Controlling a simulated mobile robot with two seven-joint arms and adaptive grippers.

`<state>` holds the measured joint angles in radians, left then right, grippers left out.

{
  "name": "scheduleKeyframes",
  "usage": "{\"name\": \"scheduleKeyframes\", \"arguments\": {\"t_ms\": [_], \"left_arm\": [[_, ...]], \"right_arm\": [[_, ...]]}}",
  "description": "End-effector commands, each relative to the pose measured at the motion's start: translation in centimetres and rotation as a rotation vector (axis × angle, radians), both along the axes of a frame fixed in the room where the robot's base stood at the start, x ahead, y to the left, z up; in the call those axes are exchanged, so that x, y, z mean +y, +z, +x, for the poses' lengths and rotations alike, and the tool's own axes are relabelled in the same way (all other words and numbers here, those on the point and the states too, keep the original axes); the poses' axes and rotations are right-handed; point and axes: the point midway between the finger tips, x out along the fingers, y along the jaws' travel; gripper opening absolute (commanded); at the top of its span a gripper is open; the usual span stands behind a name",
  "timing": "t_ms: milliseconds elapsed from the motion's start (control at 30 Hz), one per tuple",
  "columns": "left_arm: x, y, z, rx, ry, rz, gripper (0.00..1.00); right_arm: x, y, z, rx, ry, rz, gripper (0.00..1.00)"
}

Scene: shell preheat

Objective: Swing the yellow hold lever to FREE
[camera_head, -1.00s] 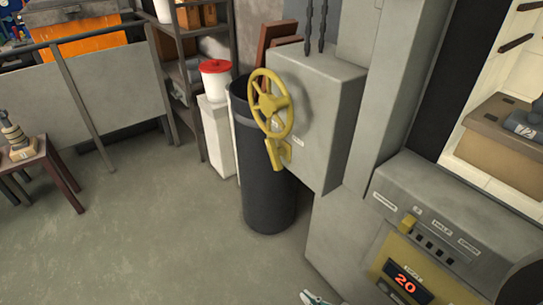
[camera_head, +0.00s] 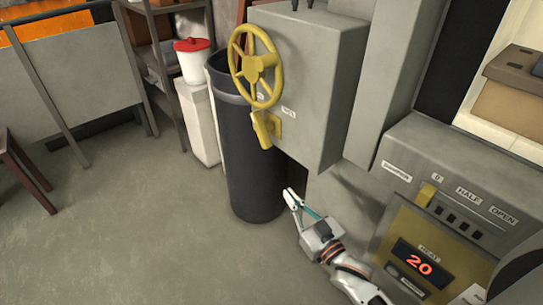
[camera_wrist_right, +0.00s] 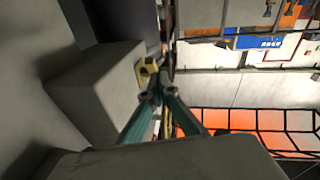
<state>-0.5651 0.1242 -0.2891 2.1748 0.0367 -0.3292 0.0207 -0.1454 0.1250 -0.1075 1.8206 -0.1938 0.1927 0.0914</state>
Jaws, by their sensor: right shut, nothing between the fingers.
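The yellow hold lever (camera_head: 262,130) is a short bar on the side of a grey box, just below the yellow handwheel (camera_head: 255,68). It hangs slightly tilted beside a small white label. A yellow piece (camera_wrist_right: 147,70), which looks like the lever, shows beyond the fingers in the right wrist view. My right gripper (camera_head: 292,198) is below and a little right of the lever, apart from it, pointing up. It is shut and empty. Its teal fingers (camera_wrist_right: 156,86) show in the right wrist view. My left gripper is in neither view.
A dark cylindrical bin (camera_head: 250,165) stands behind the lever. The grey box (camera_head: 325,75) carries the handwheel. At right, a control panel (camera_head: 440,190) has a yellow slider (camera_head: 426,193) and a display (camera_head: 420,259) reading 20. Open floor lies at left.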

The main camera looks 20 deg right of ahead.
Motion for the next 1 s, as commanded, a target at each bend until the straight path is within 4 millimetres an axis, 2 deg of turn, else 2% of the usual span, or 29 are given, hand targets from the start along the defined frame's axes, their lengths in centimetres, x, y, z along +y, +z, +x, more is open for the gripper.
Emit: {"name": "scheduleKeyframes", "arguments": {"t_ms": [33, 200, 400, 533, 700, 1000], "left_arm": [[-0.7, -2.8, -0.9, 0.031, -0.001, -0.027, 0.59], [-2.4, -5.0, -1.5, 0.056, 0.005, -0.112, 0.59], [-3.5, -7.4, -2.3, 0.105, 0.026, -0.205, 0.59], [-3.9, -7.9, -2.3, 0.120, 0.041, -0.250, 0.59], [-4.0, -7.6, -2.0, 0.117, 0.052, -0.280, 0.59], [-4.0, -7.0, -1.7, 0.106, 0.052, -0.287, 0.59]], "right_arm": [[-0.6, -2.4, 1.5, -0.042, 0.002, 0.024, 0.00], [-2.0, -2.1, 6.0, -0.255, 0.037, 0.104, 0.00], [-3.3, -3.4, 8.8, -0.456, 0.109, 0.190, 0.00], [-3.8, -3.5, 9.7, -0.556, 0.157, 0.232, 0.00], [-4.2, -2.8, 10.1, -0.636, 0.199, 0.260, 0.00], [-4.3, -1.8, 10.2, -0.664, 0.210, 0.266, 0.00]]}}
